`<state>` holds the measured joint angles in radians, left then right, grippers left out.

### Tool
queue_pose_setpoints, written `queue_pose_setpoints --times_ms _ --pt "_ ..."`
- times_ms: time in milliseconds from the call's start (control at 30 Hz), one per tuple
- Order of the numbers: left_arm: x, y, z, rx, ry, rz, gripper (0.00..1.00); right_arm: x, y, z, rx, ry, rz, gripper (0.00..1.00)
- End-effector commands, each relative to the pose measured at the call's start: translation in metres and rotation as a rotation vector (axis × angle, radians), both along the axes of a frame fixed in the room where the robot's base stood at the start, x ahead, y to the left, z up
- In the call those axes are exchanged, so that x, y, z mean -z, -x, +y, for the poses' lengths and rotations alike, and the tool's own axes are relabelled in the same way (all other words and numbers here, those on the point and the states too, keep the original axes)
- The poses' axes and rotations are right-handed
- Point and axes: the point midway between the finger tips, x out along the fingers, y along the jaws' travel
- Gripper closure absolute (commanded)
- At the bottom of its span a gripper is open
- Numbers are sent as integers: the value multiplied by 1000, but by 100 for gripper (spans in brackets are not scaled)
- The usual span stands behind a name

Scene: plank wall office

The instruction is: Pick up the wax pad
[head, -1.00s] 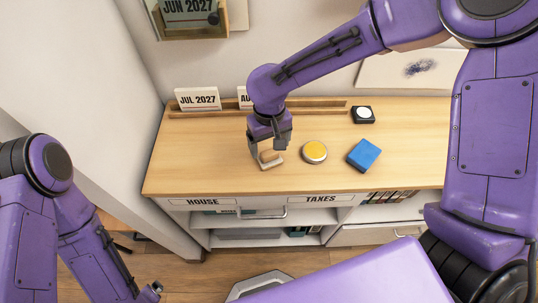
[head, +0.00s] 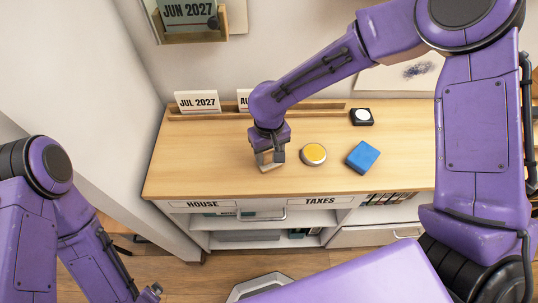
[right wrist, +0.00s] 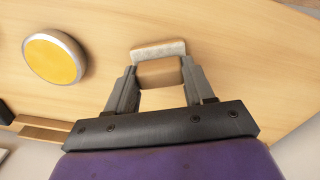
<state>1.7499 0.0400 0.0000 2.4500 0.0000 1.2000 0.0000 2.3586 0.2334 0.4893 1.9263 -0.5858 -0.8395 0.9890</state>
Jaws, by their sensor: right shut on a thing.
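A round yellow pad in a silver rim (head: 313,154), which looks like the wax pad, lies on the wooden cabinet top. It also shows in the right wrist view (right wrist: 55,60), to the left of my fingers and apart from them. My right gripper (head: 269,157) points down to the left of that pad. Its fingers (right wrist: 156,80) are shut on a small wooden block with a pale grey face (right wrist: 158,70). I cannot tell whether the block touches the cabinet top. My left gripper (head: 151,292) is low at the left, small and partly cut off; its jaws are unclear.
A blue block (head: 363,157) and a black square holder with a white disc (head: 362,116) lie to the right. A wooden rail (head: 220,114) with calendar cards (head: 197,101) runs along the back. The cabinet top (head: 200,160) is clear at front left.

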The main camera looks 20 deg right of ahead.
Motion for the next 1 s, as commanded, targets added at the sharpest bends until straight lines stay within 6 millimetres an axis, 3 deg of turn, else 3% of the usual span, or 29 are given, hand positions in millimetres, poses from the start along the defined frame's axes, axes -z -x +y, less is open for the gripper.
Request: queue_pose_setpoints --times_ms 200,433,700,1000 --pt "10 0 0 0 0 0 1 -30 -2 0 -1 1 -9 78" --pt "12 0 0 0 0 0 1 -93 43 30 -4 3 -8 78" --pt "18 0 0 0 0 0 1 -120 100 69 -3 2 -4 78" --pt "18 0 0 0 0 0 1 -128 115 80 0 0 0 78"
